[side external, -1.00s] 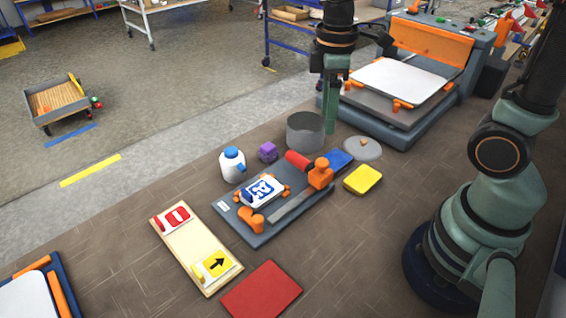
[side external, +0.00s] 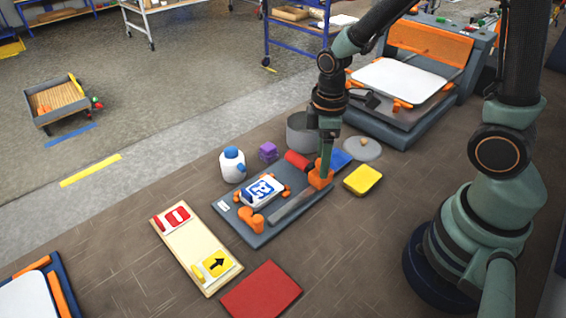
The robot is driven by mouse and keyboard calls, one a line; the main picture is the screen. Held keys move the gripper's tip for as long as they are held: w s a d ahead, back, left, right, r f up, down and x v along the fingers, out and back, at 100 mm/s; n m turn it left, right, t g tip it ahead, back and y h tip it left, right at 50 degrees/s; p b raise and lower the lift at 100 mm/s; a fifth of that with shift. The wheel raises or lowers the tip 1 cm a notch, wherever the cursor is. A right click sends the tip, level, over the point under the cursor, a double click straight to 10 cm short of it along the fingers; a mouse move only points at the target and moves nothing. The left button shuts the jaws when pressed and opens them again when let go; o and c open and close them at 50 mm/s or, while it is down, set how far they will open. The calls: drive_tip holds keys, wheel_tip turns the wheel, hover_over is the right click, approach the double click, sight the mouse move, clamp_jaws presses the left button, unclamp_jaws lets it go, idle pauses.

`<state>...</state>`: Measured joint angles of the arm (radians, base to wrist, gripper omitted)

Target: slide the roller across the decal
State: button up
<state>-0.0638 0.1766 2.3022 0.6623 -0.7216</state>
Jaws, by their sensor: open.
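The decal (side external: 265,188), blue and white, lies on a small plate held between orange clamps on the dark grey board (side external: 257,236). A red roller (side external: 297,159) lies at the board's far edge, beside an orange block (side external: 318,181). I cannot tell whether the two are joined. A flat grey strip (side external: 292,207) runs from below the block towards an orange knob (side external: 250,219). My gripper (side external: 325,168) points down at the orange block, open, its tips at the block's top. The tips are too small to show whether they touch it. The roller is apart from the decal.
A white bottle (side external: 232,166), purple blocks (side external: 268,152) and a grey pot (side external: 301,132) stand behind the board. A yellow sponge (side external: 362,180) and a round lid (side external: 361,149) lie to the right. A sign tray (side external: 193,245) and red mat (side external: 261,291) lie in front.

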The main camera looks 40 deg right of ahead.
clamp_jaws()
idle(1.4)
